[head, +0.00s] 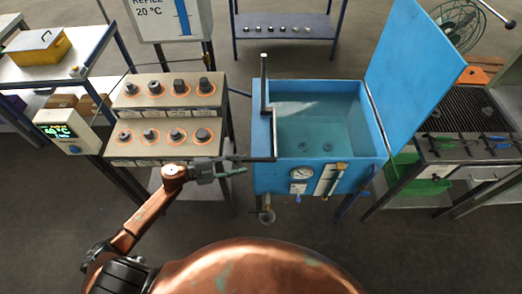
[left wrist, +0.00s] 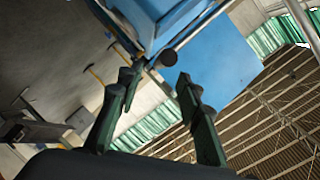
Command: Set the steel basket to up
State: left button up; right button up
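The blue tank (head: 262,178) holds clear water, with two dark round shapes on its floor. I cannot clearly make out the steel basket inside. A dark upright post (head: 264,82) stands at the tank's left rim. A dark bar (head: 262,158) runs level across the tank's front left corner. My left gripper (head: 243,171) is beside the tank's front left corner, close to this bar. In the left wrist view, the left gripper (left wrist: 156,76) has its fingers apart, and a dark round knob (left wrist: 168,57) shows beyond the tips. Contact cannot be told. My right gripper is not in view.
The tank's blue lid (head: 415,65) stands raised at right. A stepped rack with several dark knob-like pieces (head: 165,132) stands left. A grill (head: 465,125) is at right. A digital display box (head: 65,130) and a yellow box (head: 38,47) are far left.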

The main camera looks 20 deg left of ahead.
aim_at(252, 161)
pick_arm(q)
jog(key=shift+w+d, duration=0.1)
jog(key=shift+w, duration=0.2)
jog(key=x, duration=0.4)
jog(key=shift+w+d, duration=0.1)
jog(key=shift+d, duration=0.05)
jog(key=shift+x, duration=1.55)
jog(key=shift+f, duration=0.1)
jog(key=c, duration=0.6)
grip_shut()
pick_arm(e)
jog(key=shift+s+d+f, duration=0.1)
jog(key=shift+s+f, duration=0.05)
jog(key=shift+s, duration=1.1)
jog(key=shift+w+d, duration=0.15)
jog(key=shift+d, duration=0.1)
